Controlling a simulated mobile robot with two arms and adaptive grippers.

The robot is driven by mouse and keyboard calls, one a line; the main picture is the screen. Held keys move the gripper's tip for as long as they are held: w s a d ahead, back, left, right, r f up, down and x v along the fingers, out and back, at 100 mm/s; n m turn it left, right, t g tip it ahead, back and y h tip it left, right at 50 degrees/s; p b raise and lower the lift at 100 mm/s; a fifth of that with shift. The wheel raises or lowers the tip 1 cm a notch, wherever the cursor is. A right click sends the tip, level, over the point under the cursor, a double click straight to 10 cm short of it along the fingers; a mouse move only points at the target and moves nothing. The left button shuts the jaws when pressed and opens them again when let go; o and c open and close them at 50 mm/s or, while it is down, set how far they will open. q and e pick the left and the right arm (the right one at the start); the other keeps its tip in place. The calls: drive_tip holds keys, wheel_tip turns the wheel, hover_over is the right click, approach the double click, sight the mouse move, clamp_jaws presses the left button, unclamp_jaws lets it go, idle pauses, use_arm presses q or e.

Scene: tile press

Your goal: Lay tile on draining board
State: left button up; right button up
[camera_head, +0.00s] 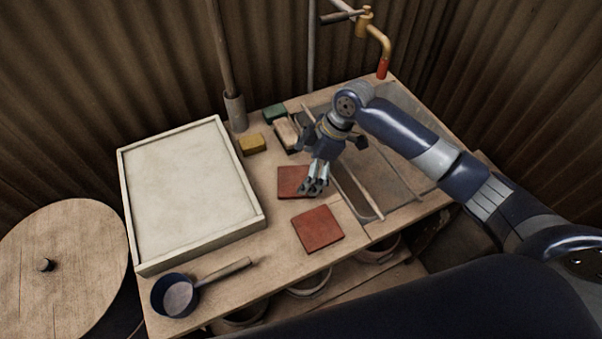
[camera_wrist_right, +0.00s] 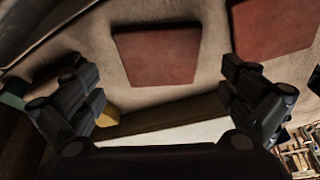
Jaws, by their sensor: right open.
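Two flat red square tiles lie on the wooden table. The far tile (camera_head: 292,182) is partly covered by my right gripper (camera_head: 315,183) in the head view; the near tile (camera_head: 318,229) is clear of it. In the right wrist view, the far tile (camera_wrist_right: 157,55) lies between and beyond the spread fingers, and the near tile (camera_wrist_right: 272,30) is at upper right. The right gripper is open and empty, above the far tile. I cannot tell for certain which surface is the draining board; a pale, wooden-rimmed board (camera_head: 190,190) lies empty at left. My left gripper is out of view.
A grey panel (camera_head: 405,180) with thin strips is at right, below a brass lever with a red tip (camera_head: 382,69). A yellow block (camera_head: 252,143) and a green block (camera_head: 274,112) stand behind. A dark pan (camera_head: 176,296) sits at the front left.

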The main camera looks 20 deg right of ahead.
drive_tip(key=v, duration=0.8)
drive_tip(key=shift+d+r, duration=0.15)
drive_tip(key=shift+r, duration=0.25)
drive_tip(key=shift+f, duration=0.1)
